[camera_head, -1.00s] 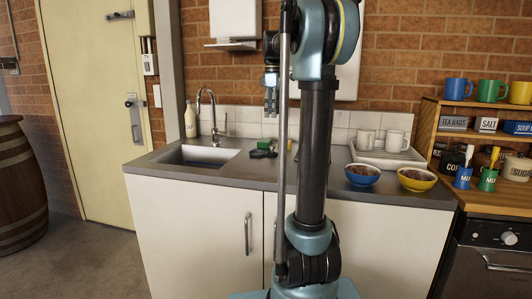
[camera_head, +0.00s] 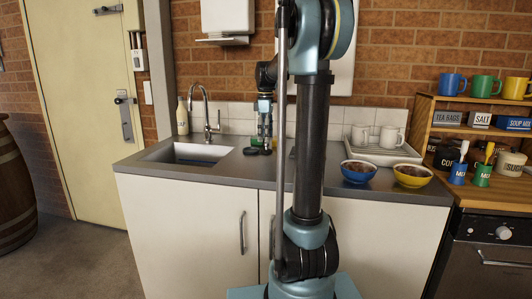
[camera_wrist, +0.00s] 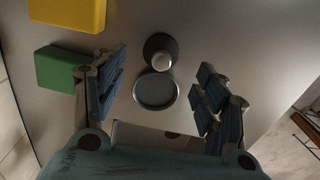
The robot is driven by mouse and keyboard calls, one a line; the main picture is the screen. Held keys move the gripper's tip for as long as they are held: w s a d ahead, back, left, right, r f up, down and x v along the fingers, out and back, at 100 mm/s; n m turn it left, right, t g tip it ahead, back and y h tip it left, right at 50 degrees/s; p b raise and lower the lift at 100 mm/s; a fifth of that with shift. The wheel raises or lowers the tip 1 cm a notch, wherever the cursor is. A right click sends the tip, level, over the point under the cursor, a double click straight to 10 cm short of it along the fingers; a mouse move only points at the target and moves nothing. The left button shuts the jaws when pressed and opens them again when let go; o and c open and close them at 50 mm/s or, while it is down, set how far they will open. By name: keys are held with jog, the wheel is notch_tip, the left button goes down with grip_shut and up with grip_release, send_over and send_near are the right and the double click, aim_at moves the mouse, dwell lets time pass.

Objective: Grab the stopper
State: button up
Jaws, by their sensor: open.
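In the wrist view, two small round dark things lie on the grey counter between my fingers. One is a dark disc with a pale round knob (camera_wrist: 157,43), which looks like the stopper. The other is a flat dark disc with a raised rim (camera_wrist: 156,90), nearer my palm and close against it. My gripper (camera_wrist: 163,70) is open and empty, with one finger on each side of them. In the head view my gripper (camera_head: 264,138) points down just above the counter, right of the sink. The small dark things (camera_head: 250,151) there are too small to tell apart.
A green block (camera_wrist: 59,70) lies close beside my left finger, with a yellow block (camera_wrist: 67,13) beyond it. The sink (camera_head: 190,153) and tap (camera_head: 206,112) are to the left. A blue bowl (camera_head: 358,177), a yellow bowl (camera_head: 412,182) and a mug tray (camera_head: 385,155) are to the right.

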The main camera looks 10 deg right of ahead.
aim_at(266, 147)
jog(key=shift+s+d+f, duration=0.1)
jog(key=shift+d+f, duration=0.05)
jog(key=shift+f, duration=2.6)
jog(key=shift+c, duration=0.6)
jog(key=c, duration=1.1)
